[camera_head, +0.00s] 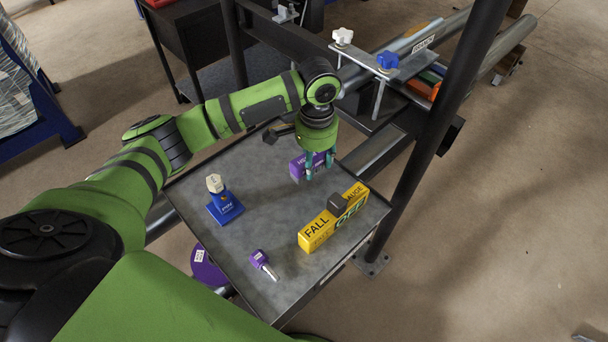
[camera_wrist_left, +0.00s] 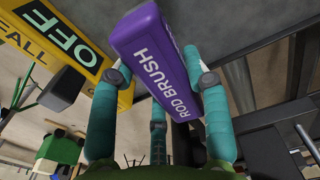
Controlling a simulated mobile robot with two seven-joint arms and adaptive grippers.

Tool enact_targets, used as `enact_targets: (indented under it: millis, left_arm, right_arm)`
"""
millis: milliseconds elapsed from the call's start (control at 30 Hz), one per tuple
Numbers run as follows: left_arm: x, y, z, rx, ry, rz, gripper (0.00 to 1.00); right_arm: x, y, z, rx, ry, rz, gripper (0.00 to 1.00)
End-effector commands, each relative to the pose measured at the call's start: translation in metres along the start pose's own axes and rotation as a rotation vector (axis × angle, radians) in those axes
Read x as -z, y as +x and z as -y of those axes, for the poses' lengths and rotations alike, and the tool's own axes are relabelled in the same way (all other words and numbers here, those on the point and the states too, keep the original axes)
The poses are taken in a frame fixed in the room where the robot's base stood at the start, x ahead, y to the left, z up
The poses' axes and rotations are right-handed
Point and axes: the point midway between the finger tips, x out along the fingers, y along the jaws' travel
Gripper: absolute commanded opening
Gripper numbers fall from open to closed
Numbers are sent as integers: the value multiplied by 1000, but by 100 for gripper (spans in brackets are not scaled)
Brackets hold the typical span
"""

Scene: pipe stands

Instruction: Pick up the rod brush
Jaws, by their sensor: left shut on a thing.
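The rod brush is a purple block with white "ROD BRUSH" lettering (camera_wrist_left: 158,62), large in the left wrist view. In the head view the purple block (camera_head: 299,167) is at the far side of the grey tray table (camera_head: 262,205), partly covered by my gripper. My left gripper (camera_head: 320,166) reaches down over it from above. In the left wrist view the teal fingers of my left gripper (camera_wrist_left: 158,95) are closed on the block from both sides, with a third finger near its lower end. I cannot tell whether the block touches the tray. My right gripper is not in view.
A yellow "FALL/OFF" gauge block (camera_head: 320,229) with a dark knob stands right of the gripper. A blue stand with a white top (camera_head: 224,207) and a small purple-handled tool (camera_head: 261,259) are on the tray. A dark post (camera_head: 440,130) rises at the tray's right.

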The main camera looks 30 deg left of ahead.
Motion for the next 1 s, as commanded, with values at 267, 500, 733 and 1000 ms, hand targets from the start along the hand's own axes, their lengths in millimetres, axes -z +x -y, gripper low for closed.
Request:
enact_targets:
  millis: [267, 500, 733, 1000]
  left_arm:
    - [55, -31, -14, 0, -1, -4, 13]
    - [80, -48, -20, 0, -2, -1, 13]
    - [88, -54, -22, 0, -1, 0, 13]
    - [88, -55, -22, 1, -1, 0, 43]
  right_arm:
    - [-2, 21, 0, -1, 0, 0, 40]
    - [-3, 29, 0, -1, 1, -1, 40]
    - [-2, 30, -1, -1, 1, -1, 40]
    - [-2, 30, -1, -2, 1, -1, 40]
